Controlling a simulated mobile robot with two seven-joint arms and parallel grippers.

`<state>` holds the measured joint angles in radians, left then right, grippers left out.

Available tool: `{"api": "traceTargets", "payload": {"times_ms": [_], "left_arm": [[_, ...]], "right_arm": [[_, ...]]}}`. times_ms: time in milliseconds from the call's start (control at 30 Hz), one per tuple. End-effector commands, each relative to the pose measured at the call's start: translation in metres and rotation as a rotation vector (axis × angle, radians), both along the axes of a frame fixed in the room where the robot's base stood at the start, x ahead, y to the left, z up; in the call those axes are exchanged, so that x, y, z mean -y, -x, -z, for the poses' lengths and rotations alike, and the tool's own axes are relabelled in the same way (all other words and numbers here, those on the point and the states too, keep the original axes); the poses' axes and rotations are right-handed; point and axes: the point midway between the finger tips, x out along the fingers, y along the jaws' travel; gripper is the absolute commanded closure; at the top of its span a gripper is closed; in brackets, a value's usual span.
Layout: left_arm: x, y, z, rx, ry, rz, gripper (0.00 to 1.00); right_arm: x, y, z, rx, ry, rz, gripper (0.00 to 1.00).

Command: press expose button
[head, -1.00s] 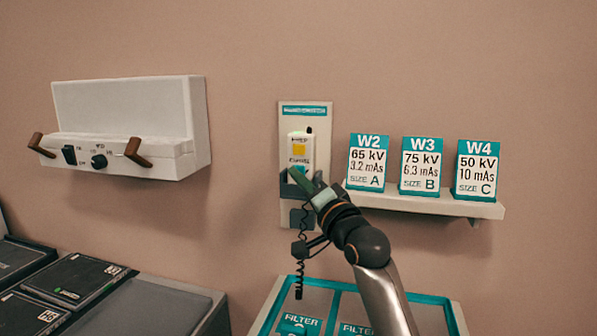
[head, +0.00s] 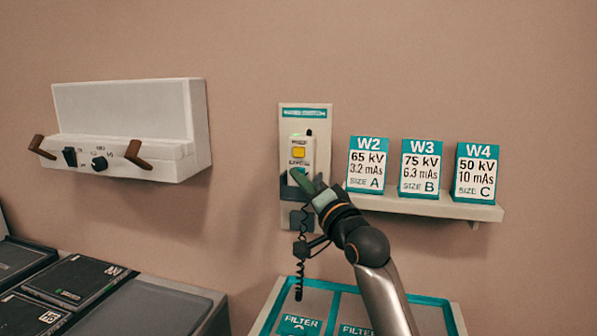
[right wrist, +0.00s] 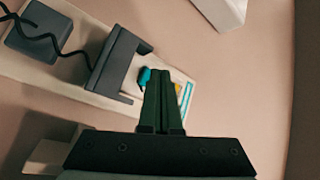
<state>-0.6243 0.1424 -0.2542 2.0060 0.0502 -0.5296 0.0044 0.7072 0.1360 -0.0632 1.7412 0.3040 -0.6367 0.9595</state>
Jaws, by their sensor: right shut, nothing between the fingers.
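The hand switch (head: 301,148) is a pale box on a wall plate (head: 320,120) with a teal strip at its top. It has a yellow-orange button (head: 299,152) in its upper part and a label below that. My right gripper (head: 296,174) is shut and empty, its green fingertips over the lower part of the switch, where they hide most of the lower button. In the right wrist view the shut fingers (right wrist: 163,100) point at the switch, with a sliver of a teal button (right wrist: 144,77) beside their tips. I cannot tell whether they touch it. My left gripper is not in view.
A shelf (head: 430,205) with cards W2 (head: 367,163), W3 (head: 420,167) and W4 (head: 474,172) is right of the switch. A white wall unit (head: 130,125) with brown handles hangs left. A coiled cord (head: 299,280) hangs below. A teal-edged filter tray (head: 335,300) lies beneath.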

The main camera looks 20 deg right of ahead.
Motion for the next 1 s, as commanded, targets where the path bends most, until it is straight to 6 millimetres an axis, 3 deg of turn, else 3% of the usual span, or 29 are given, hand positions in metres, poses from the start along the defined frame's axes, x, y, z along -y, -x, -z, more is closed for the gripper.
{"api": "traceTargets", "payload": {"times_ms": [1000], "left_arm": [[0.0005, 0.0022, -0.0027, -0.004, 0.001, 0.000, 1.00]], "right_arm": [[0.0049, -0.0070, 0.0001, 0.000, 0.000, 0.000, 1.00]]}}
